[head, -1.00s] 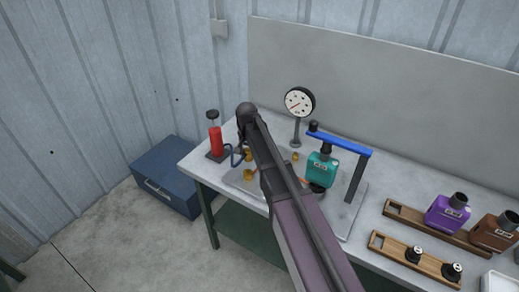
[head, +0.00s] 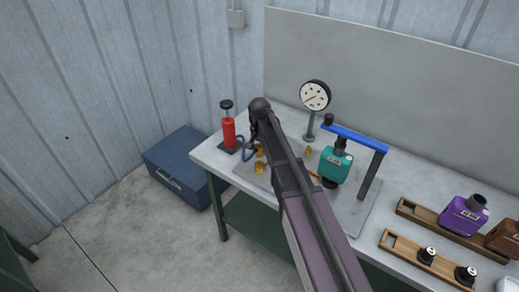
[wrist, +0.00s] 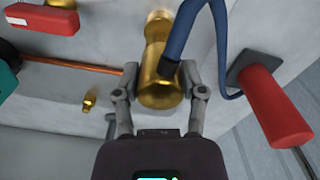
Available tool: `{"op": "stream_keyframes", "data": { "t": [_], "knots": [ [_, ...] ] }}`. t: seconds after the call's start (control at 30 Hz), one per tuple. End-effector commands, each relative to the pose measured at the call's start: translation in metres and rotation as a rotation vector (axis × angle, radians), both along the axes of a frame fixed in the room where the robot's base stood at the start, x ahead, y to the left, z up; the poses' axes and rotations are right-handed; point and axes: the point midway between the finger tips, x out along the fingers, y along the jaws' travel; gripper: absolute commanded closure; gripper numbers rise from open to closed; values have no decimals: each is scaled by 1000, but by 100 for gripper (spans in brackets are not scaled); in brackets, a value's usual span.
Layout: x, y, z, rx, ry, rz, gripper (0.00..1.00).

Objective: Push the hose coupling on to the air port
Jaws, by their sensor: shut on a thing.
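The brass hose coupling (wrist: 160,90) is between my gripper's fingers (wrist: 160,88) in the wrist view, with the blue hose (wrist: 186,35) entering its side. My gripper is shut on it. A brighter brass piece (wrist: 157,20), which looks like the air port, is in line beyond the coupling's narrower end. I cannot tell whether the two are joined or only touching. In the head view, my arm hides the gripper and part of the brass parts (head: 260,168). The teal muffler (head: 334,166) sits under the blue-levered clamp (head: 354,139).
A red pump (head: 229,131) stands left of the brass parts; it is close on the right in the wrist view (wrist: 272,105). A copper pipe (wrist: 75,65) runs leftwards. A dial gauge (head: 315,96) stands behind. Wooden racks (head: 407,209) are at the right. A small brass fitting (wrist: 88,103) is nearby.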

Motion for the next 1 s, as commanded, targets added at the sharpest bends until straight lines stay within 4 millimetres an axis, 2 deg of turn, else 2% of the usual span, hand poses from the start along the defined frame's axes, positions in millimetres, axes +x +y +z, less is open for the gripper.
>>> {"op": "stream_keyframes", "data": {
  "t": [0.1,0.5,1.0],
  "knots": [
    [0,0,-12,0,0,0,89],
    [0,0,-36,0,0,0,89],
    [0,0,-40,0,0,0,89]
  ]
}}
